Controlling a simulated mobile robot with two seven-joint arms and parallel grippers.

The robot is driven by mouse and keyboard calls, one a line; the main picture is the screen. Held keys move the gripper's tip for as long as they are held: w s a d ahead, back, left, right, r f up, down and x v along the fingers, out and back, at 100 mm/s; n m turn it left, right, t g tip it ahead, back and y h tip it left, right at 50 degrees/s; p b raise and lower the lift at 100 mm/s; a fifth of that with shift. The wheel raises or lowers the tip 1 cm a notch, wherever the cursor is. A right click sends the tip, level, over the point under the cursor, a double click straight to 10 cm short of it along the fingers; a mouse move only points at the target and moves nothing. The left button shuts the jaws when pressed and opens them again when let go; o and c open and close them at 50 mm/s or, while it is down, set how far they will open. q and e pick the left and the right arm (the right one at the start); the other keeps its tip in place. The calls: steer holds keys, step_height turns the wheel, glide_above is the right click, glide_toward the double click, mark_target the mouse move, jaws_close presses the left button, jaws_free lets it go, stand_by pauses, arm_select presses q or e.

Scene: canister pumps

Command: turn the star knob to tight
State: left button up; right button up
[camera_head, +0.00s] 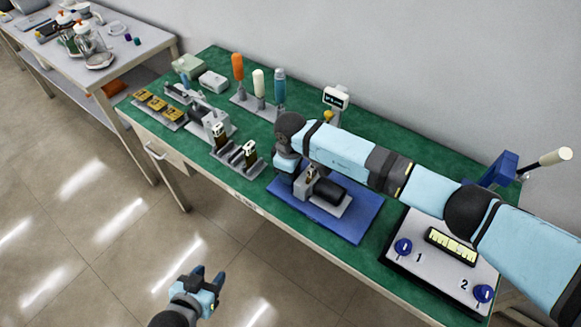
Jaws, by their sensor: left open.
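Two blue knobs sit on a light panel (425,268) at the bench's right end, one by the label 1 (403,247) and one by the label 2 (483,293). I cannot tell whether either is the star knob. A small pump with a black cylinder (333,192) and grey bracket stands on a blue mat (350,225). My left gripper (208,274) is open and empty, low over the floor in front of the bench. My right gripper (286,165) is over the far left part of the mat, near the pump. Its fingers are not clear.
My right arm crosses above the green bench (225,70) and hides part of it. Orange (238,66), white and blue-grey handled tools stand at the back. A small display (336,98) stands behind my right arm. A blue vise-like device (500,168) is at the right.

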stand_by(0.5)
steer(key=o, duration=0.9)
steer(key=shift+r, duration=0.15)
step_height(320, 180, up, 14)
steer(key=shift+f, duration=0.15)
